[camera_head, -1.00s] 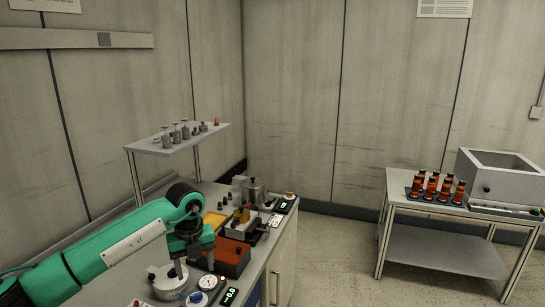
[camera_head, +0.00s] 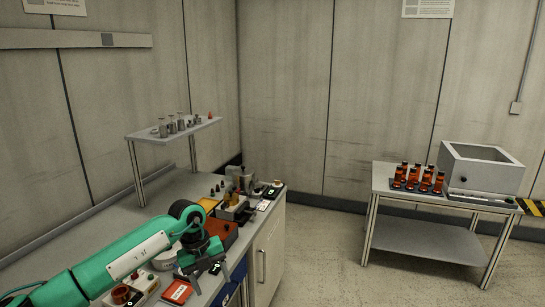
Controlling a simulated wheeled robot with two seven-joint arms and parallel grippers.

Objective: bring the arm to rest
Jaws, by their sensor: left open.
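My left arm comes in from the lower left in green. Its left gripper (camera_head: 203,272) points down over the bench (camera_head: 92,222), near the front edge. Its jaws are apart, and I see nothing held between them. A white round pot (camera_head: 165,259) stands partly hidden behind the arm. An orange-red box (camera_head: 222,231) sits just beyond the gripper. A red flat item (camera_head: 177,291) lies on the bench just left of and below the gripper. My right gripper is not in view.
A raised shelf (camera_head: 150,136) with several small metal vessels stands at the back left. Several small devices, including a display unit (camera_head: 273,190), crowd the bench's far end. A side table (camera_head: 425,240) at right holds orange-brown bottles (camera_head: 413,180) and a grey box (camera_head: 480,168). The floor between is clear.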

